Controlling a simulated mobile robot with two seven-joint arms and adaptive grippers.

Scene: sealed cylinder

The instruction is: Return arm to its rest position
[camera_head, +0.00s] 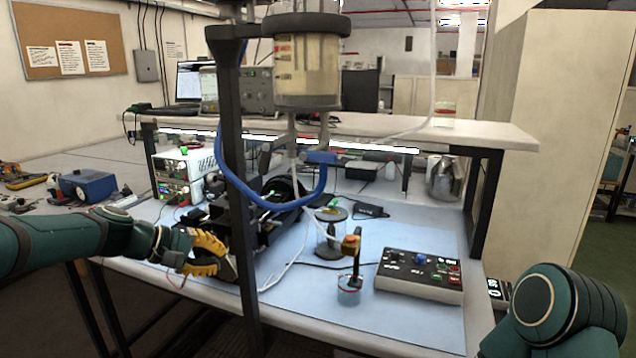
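My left arm (95,240) reaches in from the left edge. Its yellow and black gripper (215,256) is at the left front of the table, beside the dark upright post (237,200), which stands just to its right. I cannot tell whether the fingers are apart or closed, and I see no object clearly held in them. My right arm (560,310) shows only as a teal joint at the lower right; its gripper is out of view.
A clear cylinder (305,62) with pale liquid hangs high on the post. A power supply (180,178) stands behind my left gripper.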

